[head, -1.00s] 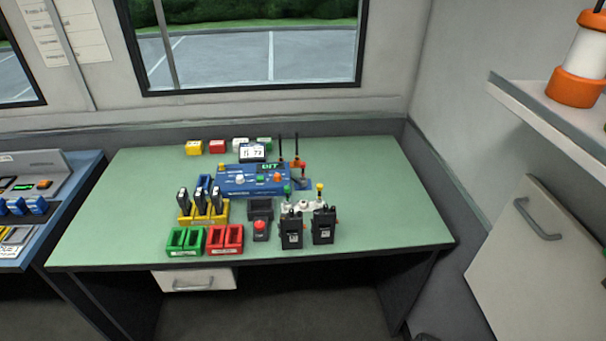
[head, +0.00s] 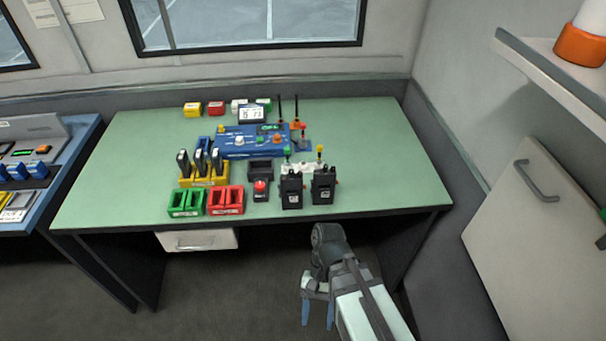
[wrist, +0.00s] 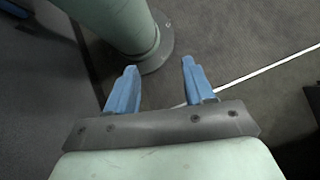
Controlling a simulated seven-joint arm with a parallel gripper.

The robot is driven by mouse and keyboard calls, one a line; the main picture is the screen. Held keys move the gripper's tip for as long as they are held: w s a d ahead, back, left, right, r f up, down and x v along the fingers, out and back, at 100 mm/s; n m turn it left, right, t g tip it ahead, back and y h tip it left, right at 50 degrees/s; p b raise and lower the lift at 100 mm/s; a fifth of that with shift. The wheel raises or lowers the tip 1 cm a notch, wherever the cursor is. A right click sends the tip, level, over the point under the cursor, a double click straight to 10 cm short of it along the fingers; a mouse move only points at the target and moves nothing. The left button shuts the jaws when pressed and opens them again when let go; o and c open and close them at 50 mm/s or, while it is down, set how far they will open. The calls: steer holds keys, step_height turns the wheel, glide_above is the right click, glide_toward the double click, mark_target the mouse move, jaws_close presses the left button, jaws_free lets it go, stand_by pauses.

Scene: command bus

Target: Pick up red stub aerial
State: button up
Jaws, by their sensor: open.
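I cannot pick out the red stub aerial for certain; a small reddish upright piece (head: 304,131) stands at the right end of the blue panel, too small to tell. A white holder (head: 303,167) in front of it carries a green-topped stub aerial (head: 287,151) and a yellow-topped one (head: 320,150). Two black radios (head: 291,190) (head: 323,187) stand at the table's front edge. My gripper (head: 318,318) is open and empty, low in front of the table, pointing down. In the wrist view its blue fingers (wrist: 158,70) are apart over the floor.
The green table (head: 390,180) is clear at right and left. A shelf (head: 545,70) juts out at the right.

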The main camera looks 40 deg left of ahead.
steer(key=s+a+r+n+g+y, duration=0.1)
steer(key=s+a+r+n, duration=0.3)
steer(key=a+r, duration=0.55)
steer(key=s+a+r+n+y, duration=0.2)
steer(key=s+a+r+n, duration=0.15)
steer(key=a, duration=1.05)
steer(key=s+a+r+n+g+y, duration=0.1)
steer(key=s+a+r+n, duration=0.5)
steer(key=a, duration=0.5)
step_height(320, 180, up, 8)
steer(key=m+t, duration=0.4)
steer(key=t, duration=0.5)
glide_above(303, 128)
steer(key=w, duration=0.1)
steer(key=shift+w+a+f, duration=0.15)
steer(key=shift+a, duration=0.25)
step_height(303, 128, down, 8)
steer(key=shift+r, duration=0.2)
steer(key=shift+s+f, duration=0.15)
steer(key=shift+f, duration=1.2)
steer(key=shift+s+f, duration=0.15)
steer(key=shift+f, duration=1.15)
